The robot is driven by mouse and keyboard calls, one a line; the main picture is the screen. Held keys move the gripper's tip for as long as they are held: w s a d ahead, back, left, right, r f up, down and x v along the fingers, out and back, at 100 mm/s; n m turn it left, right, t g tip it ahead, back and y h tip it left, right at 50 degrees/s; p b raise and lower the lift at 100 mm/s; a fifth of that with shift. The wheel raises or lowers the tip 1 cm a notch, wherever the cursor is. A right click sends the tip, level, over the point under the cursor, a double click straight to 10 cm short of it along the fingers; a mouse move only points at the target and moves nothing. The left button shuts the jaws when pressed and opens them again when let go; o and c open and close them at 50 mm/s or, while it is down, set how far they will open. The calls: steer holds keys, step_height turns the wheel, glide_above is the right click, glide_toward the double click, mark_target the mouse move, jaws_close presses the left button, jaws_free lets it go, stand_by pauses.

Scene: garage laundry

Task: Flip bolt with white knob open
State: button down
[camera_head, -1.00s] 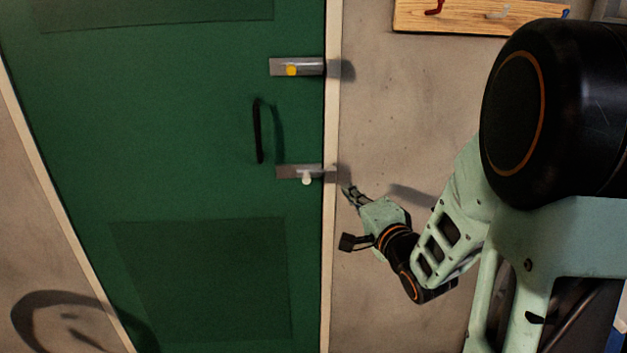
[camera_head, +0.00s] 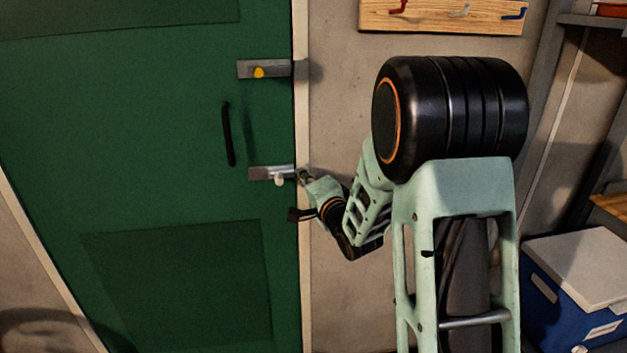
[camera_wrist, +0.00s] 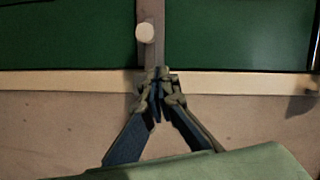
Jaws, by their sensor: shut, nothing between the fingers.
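The bolt with the white knob (camera_head: 279,180) is the lower of two bolts on the green door (camera_head: 185,200). Its grey metal plate (camera_head: 262,173) lies at the door's right edge, and the bar reaches the pale frame. In the wrist view the white knob (camera_wrist: 146,33) stands on the bar, beyond my fingertips. My gripper (camera_head: 304,176) is shut and empty, just right of the knob. In the wrist view my gripper (camera_wrist: 158,76) has its fingertips together over the frame, at the bar's near end. I cannot tell whether they touch the bar.
A second bolt with a yellow knob (camera_head: 259,72) sits higher on the door. A black handle (camera_head: 228,134) is between the bolts' heights, to the left. A wooden hook rack (camera_head: 440,14) is on the wall. A blue cooler (camera_head: 575,300) stands at the right.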

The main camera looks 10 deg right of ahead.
mark_target(278, 180)
steer(key=shift+a+f, duration=0.2)
steer(key=shift+a, duration=0.5)
steer(key=shift+a+f, duration=0.2)
steer(key=shift+a, duration=0.45)
steer(key=a+b, duration=0.2)
steer(key=a, duration=0.1)
steer(key=shift+f, duration=0.1)
steer(key=shift+a, duration=0.3)
steer(key=shift+d+r, duration=0.1)
steer(key=shift+r, duration=0.1)
